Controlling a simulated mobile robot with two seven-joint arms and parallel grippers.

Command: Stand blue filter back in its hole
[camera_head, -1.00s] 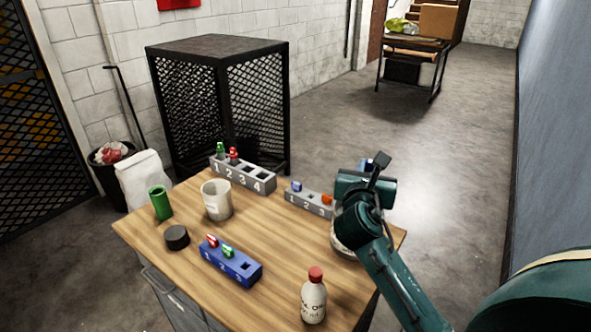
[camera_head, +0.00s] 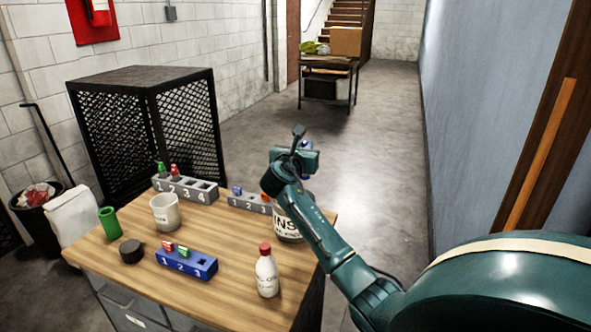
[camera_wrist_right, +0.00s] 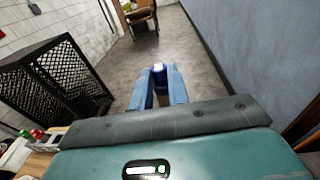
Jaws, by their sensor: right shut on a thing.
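My right gripper (camera_wrist_right: 160,92) is shut on a small blue piece, the blue filter (camera_wrist_right: 159,74), held up beyond the table's right side. In the head view only a bit of blue (camera_head: 305,145) shows at my right gripper (camera_head: 307,150); the wrist hides the rest. A grey four-hole block (camera_head: 186,190) at the table's back has green and red pieces at 1 and 2; holes 3 and 4 look empty. A blue three-hole block (camera_head: 187,264) has red and green pieces; hole 3 is empty. A grey three-hole block (camera_head: 248,202) has a blue piece at 1; my arm partly covers it. My left gripper is out of view.
On the wooden table (camera_head: 225,290) stand a white cup (camera_head: 165,212), a green cylinder (camera_head: 108,222), a black puck (camera_head: 131,251), a red-capped bottle (camera_head: 267,272) and a white tub (camera_head: 285,225) beside my arm. A mesh cage (camera_head: 150,120) stands behind. The floor to the right is clear.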

